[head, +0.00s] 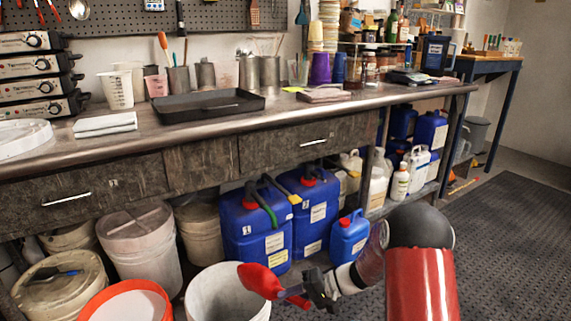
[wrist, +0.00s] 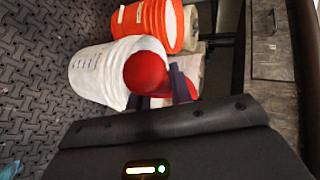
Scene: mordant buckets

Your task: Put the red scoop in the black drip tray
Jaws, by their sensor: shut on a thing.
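The red scoop (head: 259,281) is held by my gripper (head: 308,291), low in front of the bench and beside the rim of an open white bucket. In the wrist view the scoop's round red bowl (wrist: 146,73) sticks out beyond the dark fingers (wrist: 181,85), with the white bucket (wrist: 97,72) behind it. My gripper is shut on the scoop; its grip on the handle is partly hidden. The black drip tray (head: 208,105) lies on the bench top, left of the middle, with a thin light-coloured tool in it.
The bench's front edge (head: 300,122) stands between the scoop and the tray. Buckets and blue canisters (head: 255,228) crowd the floor below; the dark mat (head: 495,225) is clear.

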